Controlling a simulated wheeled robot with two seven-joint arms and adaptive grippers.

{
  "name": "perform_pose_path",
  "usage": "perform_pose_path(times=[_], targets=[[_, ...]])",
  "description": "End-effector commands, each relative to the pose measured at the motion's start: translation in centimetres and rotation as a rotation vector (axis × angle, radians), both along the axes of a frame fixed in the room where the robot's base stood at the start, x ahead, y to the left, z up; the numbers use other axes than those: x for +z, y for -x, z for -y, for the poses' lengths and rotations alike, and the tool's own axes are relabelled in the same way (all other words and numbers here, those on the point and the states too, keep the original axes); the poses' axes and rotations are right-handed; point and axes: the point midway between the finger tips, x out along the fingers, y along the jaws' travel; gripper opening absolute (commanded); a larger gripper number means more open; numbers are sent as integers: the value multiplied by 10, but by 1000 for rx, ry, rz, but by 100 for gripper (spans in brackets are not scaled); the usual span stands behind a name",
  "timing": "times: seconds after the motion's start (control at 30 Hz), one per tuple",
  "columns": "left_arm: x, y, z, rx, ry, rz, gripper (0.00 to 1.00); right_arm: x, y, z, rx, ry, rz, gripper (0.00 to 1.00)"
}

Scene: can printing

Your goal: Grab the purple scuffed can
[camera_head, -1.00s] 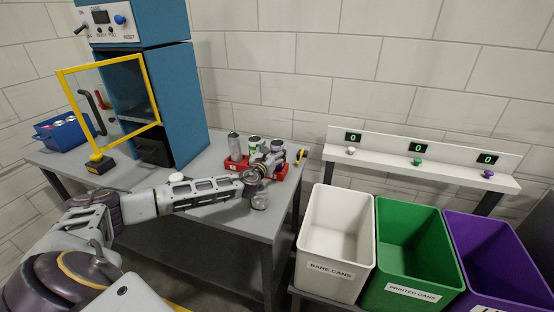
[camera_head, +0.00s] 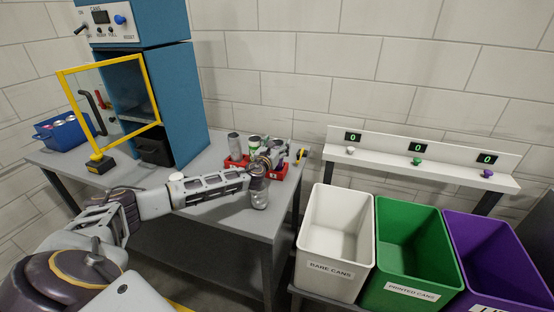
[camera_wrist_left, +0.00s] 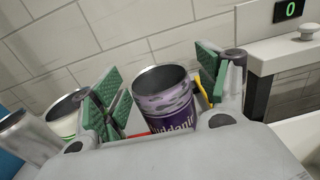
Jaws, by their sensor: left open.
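The purple scuffed can (camera_wrist_left: 172,118) stands out in the left wrist view, purple with worn grey patches and pale lettering, open at the top. It is between the two green-padded fingers of my left gripper (camera_wrist_left: 163,88), which is open, with a gap on the left side of the can. In the head view my left gripper (camera_head: 273,157) is over the right part of the red can rack (camera_head: 234,164) and largely covers the purple can. My right gripper is not in view.
A bare silver can (camera_head: 235,145) and a white-green can (camera_head: 254,147) stand left of the gripper. The blue machine (camera_head: 180,100) with its yellow-framed door open is further left. White (camera_head: 317,275), green (camera_head: 385,298) and purple (camera_head: 455,285) bins stand right of the table.

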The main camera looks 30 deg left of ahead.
Motion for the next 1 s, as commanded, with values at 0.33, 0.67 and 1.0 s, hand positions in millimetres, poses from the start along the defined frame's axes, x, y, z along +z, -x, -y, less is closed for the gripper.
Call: perform_pose_path(times=[0.33,0.67,1.0], targets=[[0,0,0,0,0,0,40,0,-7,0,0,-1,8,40],[0,0,0,0,0,0,39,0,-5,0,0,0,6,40],[20,0,-1,1,1,2,39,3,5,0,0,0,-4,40]])
